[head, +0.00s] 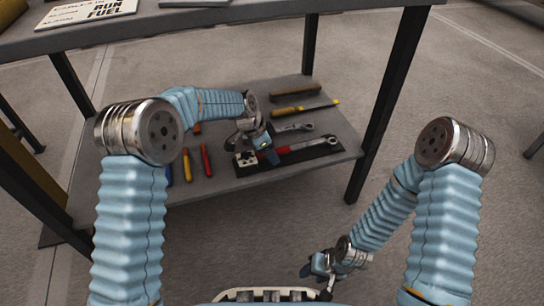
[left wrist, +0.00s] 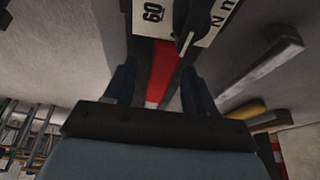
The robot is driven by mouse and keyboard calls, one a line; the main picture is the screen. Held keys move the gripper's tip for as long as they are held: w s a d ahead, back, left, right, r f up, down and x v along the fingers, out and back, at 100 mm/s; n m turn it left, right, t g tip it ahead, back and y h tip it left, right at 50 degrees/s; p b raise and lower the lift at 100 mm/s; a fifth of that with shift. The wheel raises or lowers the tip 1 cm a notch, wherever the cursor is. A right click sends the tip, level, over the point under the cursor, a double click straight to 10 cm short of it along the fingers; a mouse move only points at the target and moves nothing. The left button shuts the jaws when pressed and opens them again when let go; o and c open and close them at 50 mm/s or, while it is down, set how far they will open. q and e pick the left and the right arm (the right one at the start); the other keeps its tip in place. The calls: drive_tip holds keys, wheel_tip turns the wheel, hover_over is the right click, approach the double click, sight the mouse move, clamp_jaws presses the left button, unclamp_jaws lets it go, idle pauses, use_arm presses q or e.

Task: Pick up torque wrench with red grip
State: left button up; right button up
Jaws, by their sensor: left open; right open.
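The torque wrench with red grip (head: 283,150) lies on a black mat (head: 318,153) on the table's lower shelf, its chrome head to the right. My left gripper (head: 266,150) is over its grip end and hides part of it. In the left wrist view the red grip (left wrist: 162,72) shows between the two open fingers of my left gripper (left wrist: 158,78). I cannot tell whether the fingers touch it. My right gripper (head: 318,268) is open and empty, low at the bottom of the head view, away from the shelf.
A steel wrench (head: 295,128) lies just behind the mat. A yellow-handled tool (head: 305,108) and a brown-handled tool (head: 296,92) lie farther back. Several screwdrivers, one red (head: 206,160), lie to the left. The tabletop (head: 200,22) overhangs the shelf, and a dark table leg (head: 385,105) stands right.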

use_arm(q)
clamp_jaws()
drive_tip(key=shift+r, duration=0.15)
idle(0.4)
